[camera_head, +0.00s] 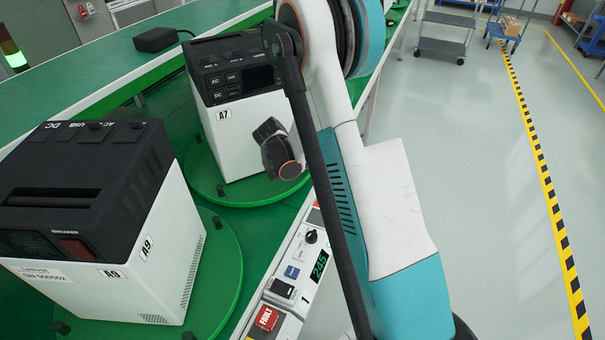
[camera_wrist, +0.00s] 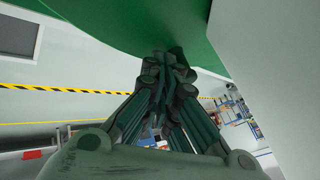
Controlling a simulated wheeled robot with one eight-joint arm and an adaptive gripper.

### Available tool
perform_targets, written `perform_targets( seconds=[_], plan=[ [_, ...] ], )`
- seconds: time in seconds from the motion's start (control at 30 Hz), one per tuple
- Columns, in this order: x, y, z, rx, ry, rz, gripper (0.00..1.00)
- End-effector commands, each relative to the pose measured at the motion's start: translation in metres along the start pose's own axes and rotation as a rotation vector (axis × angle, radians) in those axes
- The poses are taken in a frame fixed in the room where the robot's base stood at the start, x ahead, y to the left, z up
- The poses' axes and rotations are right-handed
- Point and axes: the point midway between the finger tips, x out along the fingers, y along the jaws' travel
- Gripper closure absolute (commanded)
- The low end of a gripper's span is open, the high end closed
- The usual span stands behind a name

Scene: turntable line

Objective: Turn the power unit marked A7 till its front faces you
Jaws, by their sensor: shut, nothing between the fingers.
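The power unit marked A7 (camera_head: 240,140) has a white body and a black top. It stands on a round green turntable (camera_head: 206,186) at the upper middle of the head view. Its A7 label, AC and DC buttons and a dark panel show on the side towards the head camera; the right part is hidden behind my arm. In the wrist view my gripper (camera_wrist: 168,66) is shut and empty, its tips by the edge of a green surface (camera_wrist: 120,20). A white wall (camera_wrist: 275,60), likely the unit's side, is right of the tips; contact cannot be told.
A second unit, marked A9 (camera_head: 180,240), stands on a nearer turntable (camera_head: 228,262) at the left. A control strip (camera_head: 285,290) with a red FAULT button and green display runs along the line's edge. A black box (camera_head: 155,40) lies behind. The floor at right is largely clear.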

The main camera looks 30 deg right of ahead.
Motion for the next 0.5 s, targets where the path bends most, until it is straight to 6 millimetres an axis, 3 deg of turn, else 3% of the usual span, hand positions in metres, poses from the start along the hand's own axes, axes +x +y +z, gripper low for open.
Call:
perform_targets(
  seconds=[0.27, 0.5],
  plan=[
    [0.023, -0.032, -0.010, -0.139, -0.074, -0.075, 1.00],
    [0.033, -0.050, -0.012, -0.140, -0.074, -0.075, 1.00]
  ],
)
